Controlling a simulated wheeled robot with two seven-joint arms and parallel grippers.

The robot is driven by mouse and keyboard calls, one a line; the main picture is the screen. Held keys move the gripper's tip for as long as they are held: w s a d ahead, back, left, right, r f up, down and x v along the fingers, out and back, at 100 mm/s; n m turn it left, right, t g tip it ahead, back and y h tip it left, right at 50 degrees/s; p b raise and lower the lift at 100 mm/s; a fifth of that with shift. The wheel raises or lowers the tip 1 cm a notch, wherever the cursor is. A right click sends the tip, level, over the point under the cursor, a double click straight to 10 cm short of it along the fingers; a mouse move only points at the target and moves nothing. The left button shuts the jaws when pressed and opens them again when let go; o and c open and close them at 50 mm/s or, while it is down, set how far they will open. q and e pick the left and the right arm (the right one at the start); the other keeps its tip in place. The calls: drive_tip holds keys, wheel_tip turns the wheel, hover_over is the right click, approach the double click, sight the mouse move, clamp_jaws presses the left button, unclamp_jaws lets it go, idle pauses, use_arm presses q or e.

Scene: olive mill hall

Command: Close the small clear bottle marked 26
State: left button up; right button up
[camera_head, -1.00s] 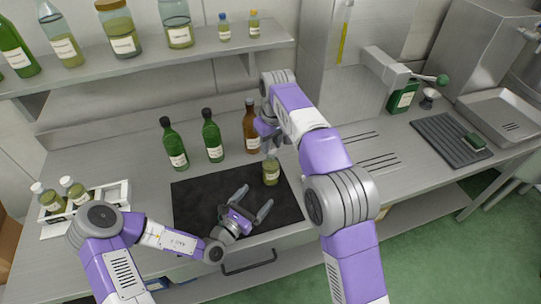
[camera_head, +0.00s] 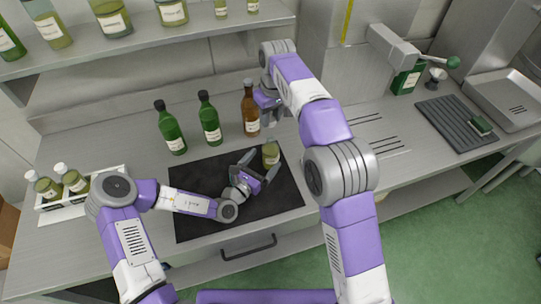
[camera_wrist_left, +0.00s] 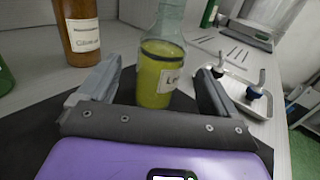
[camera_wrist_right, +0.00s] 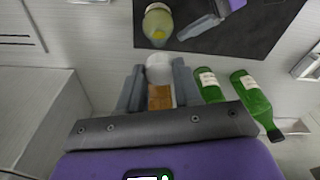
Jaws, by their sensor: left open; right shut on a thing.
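The small clear bottle (camera_head: 271,155), holding yellow-green oil, stands upright on the dark mat. Its label is only partly readable in the left wrist view (camera_wrist_left: 155,80), and I cannot make out a 26. My left gripper (camera_head: 260,168) is open at the bottle, low over the mat, with a finger on each side in its wrist view; contact cannot be told. My right gripper (camera_head: 272,114) is behind and above the bottle, beside the brown bottle. It is shut on a small pale and brown piece (camera_wrist_right: 160,97), perhaps a stopper.
The brown bottle (camera_head: 250,110) and two green bottles (camera_head: 171,130) stand behind the dark mat (camera_head: 205,220). A white rack (camera_head: 75,205) with two capped bottles is at the left. A shelf of bottles (camera_head: 150,40) overhangs the back. The counter's right side has free room.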

use_arm(q)
drive_tip(key=x, duration=0.7)
drive_tip(key=shift+r, duration=0.1)
drive_tip(key=c, duration=1.5)
use_arm(e)
hover_over(271, 138)
drive_tip(key=shift+s+f, duration=0.2)
drive_tip(key=shift+f, duration=2.3)
drive_tip(key=shift+f, duration=0.1)
drive_tip(key=shift+f, duration=0.75)
drive_tip(key=shift+f, duration=0.6)
